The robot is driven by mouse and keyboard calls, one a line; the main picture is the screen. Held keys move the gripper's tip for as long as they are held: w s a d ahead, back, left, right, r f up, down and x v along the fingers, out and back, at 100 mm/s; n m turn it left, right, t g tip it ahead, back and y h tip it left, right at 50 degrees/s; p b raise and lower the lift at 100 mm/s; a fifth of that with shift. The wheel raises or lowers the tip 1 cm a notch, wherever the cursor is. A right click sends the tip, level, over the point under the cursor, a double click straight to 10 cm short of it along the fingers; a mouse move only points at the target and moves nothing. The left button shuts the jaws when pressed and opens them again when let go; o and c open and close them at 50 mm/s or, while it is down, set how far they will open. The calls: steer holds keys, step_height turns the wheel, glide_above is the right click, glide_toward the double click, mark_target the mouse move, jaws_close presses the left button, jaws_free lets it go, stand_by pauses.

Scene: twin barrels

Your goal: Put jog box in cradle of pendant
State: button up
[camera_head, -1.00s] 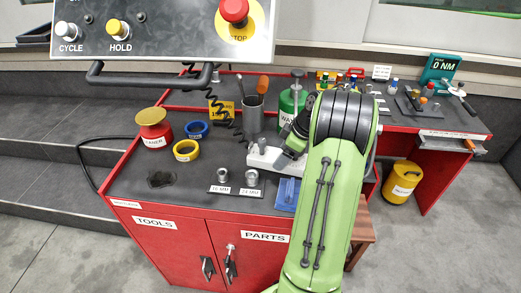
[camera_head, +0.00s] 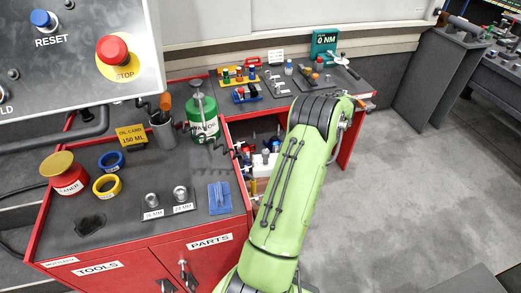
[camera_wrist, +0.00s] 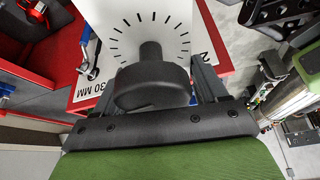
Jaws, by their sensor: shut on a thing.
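The jog box (camera_wrist: 155,30) shows in the wrist view as a white face with dark tick marks around a black knob (camera_wrist: 152,85). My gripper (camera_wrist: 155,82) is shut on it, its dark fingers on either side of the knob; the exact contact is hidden. In the head view a white part of the jog box (camera_head: 262,186) shows beside my green arm, at the right edge of the red cart. The pendant (camera_head: 75,60) is the large panel at top left, with a red stop button and a blue reset button. I cannot make out its cradle for certain.
The red cart (camera_head: 140,255) carries a red canister (camera_head: 65,176), tape rolls, sockets, a tool cup and a green can (camera_head: 203,118). A dark bar (camera_head: 55,138) runs below the pendant. Another bench stands behind. The floor at right is open.

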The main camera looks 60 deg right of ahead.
steer(key=shift+s+d+r+p, duration=0.15)
steer(key=shift+s+d+p, duration=0.25)
steer(key=shift+s, duration=0.2)
steer(key=shift+s+d+r+p, duration=0.15)
steer(key=shift+s+d+p, duration=0.2)
steer(key=shift+s, duration=0.2)
steer(key=shift+s+d+f, duration=0.2)
steer(key=shift+s+d, duration=0.05)
steer(key=shift+s, duration=0.2)
